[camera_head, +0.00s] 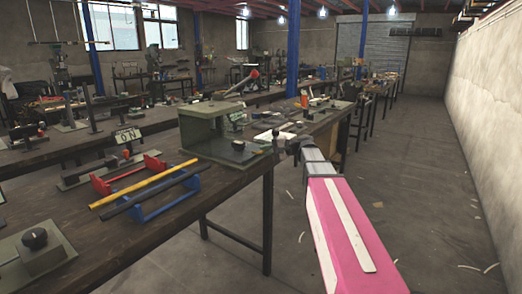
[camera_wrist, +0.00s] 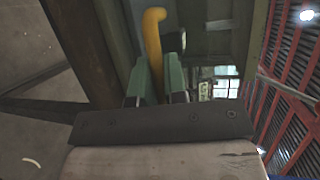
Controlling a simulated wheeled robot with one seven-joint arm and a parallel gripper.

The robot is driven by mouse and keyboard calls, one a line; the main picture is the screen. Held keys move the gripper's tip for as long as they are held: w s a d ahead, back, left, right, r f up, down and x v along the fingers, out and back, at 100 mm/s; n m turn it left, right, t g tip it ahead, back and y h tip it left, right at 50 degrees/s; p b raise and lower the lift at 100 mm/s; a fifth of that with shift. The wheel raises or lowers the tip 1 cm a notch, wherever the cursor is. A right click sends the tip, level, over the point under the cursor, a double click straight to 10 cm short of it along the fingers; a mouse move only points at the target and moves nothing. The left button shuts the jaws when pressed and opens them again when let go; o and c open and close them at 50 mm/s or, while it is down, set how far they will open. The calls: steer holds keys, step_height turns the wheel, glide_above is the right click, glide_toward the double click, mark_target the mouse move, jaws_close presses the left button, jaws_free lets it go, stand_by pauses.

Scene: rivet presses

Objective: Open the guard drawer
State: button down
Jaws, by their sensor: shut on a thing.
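An olive-green press housing (camera_head: 212,128) with an open front stands on the workbench, left of my gripper. A flat plate with a black knob (camera_head: 238,145) lies at its front. My gripper (camera_head: 279,139) is at the bench's right edge, beside this plate; its fingers are small and dark in the head view. In the wrist view, my gripper's green fingers (camera_wrist: 156,82) are shut on a bent yellow-orange handle (camera_wrist: 153,45). The handle's lower end is hidden between the fingers. I cannot tell from these views how far the guard drawer is out.
The dark workbench (camera_head: 130,240) holds a red and blue rack with yellow and black bars (camera_head: 150,188), and another knobbed plate (camera_head: 36,240). More tools stand farther along. The concrete floor (camera_head: 430,190) to the right is mostly clear up to the pale wall (camera_head: 495,110).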

steer(key=c, duration=1.5)
jaws_free()
steer(key=shift+o, duration=0.2)
steer(key=shift+d, duration=0.1)
steer(key=v, duration=1)
steer(key=shift+s+d, duration=0.15)
steer(key=shift+d, duration=0.15)
